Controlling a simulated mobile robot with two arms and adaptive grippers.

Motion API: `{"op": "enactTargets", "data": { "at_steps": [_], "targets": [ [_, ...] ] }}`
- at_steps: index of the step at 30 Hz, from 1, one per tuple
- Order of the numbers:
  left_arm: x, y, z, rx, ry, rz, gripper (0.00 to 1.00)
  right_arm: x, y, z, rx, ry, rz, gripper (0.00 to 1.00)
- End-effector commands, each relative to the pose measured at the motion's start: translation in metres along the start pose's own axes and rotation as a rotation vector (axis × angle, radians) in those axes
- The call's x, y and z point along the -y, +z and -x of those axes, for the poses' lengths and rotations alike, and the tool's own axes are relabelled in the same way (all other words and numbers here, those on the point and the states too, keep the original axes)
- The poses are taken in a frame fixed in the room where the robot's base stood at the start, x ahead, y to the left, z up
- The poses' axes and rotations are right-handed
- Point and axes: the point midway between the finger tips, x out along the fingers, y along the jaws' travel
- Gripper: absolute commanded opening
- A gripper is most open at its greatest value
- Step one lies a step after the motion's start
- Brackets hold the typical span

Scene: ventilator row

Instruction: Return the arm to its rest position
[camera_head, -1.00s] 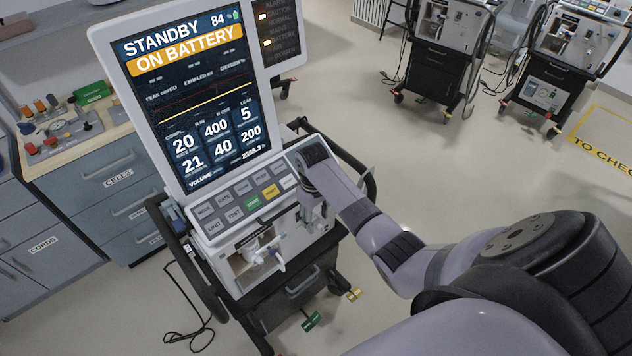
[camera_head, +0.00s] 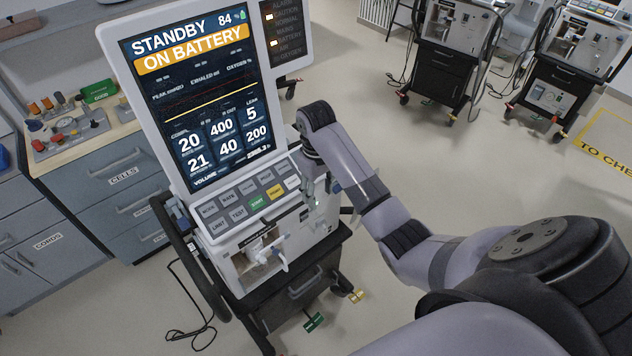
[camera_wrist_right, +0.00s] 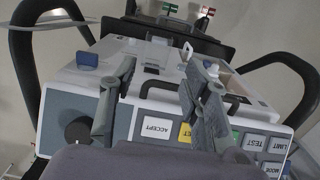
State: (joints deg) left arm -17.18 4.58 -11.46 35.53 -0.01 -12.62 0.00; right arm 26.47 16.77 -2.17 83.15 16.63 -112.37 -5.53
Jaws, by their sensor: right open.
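My right arm (camera_head: 400,235) reaches in from the lower right of the head view, bent at the elbow. My right gripper (camera_head: 318,190) is by the right end of the ventilator's key panel, pointing down. In the wrist view the right gripper (camera_wrist_right: 160,88) has its two grey fingers spread apart, with nothing between them. The ventilator (camera_head: 215,235) stands in front of me, its screen (camera_head: 200,95) reading "STANDBY" and "ON BATTERY". Its keys show behind the fingers in the wrist view, with ACCEPT (camera_wrist_right: 156,128) between them. My left gripper is not in view.
The ventilator's black side rail (camera_head: 190,270) and cart stand close to my arm. A drawer cabinet (camera_head: 115,180) is at the left. Two more ventilators (camera_head: 445,65) stand at the back right. The floor right of the arm is clear. A black cable (camera_head: 190,325) lies on the floor.

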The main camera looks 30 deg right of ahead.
Motion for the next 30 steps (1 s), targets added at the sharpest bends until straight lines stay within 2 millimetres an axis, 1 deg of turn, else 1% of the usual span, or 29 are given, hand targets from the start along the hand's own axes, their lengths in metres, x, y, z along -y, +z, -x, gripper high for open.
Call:
{"op": "enactTargets", "data": {
  "at_steps": [7,9,11,14,15,17,18,19,21,24,30],
  "targets": [
    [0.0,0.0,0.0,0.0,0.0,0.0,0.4,0.0,0.0,-0.001,0.0,0.001,0.001,0.43],
    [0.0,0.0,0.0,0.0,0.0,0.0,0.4,0.003,0.004,-0.005,-0.003,0.005,0.005,0.43],
    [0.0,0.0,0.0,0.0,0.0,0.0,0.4,0.008,0.011,-0.013,-0.01,0.013,0.013,0.43],
    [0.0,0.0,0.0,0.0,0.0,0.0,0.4,0.026,0.035,-0.034,-0.039,0.035,0.039,0.43],
    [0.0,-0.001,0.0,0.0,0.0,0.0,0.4,0.036,0.049,-0.044,-0.056,0.043,0.053,0.43],
    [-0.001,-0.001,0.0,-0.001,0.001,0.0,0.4,0.052,0.072,-0.055,-0.089,0.054,0.071,0.43],
    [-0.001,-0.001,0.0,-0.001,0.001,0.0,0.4,0.063,0.087,-0.06,-0.115,0.059,0.08,0.43],
    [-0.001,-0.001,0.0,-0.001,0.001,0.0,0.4,0.071,0.099,-0.063,-0.133,0.06,0.087,0.43],
    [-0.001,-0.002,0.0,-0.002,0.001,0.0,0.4,0.087,0.123,-0.065,-0.173,0.06,0.097,0.43],
    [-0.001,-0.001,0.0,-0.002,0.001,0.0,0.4,0.103,0.149,-0.062,-0.218,0.057,0.103,0.43],
    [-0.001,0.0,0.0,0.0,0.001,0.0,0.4,0.123,0.188,-0.05,-0.282,0.045,0.098,0.43]
  ]
}}
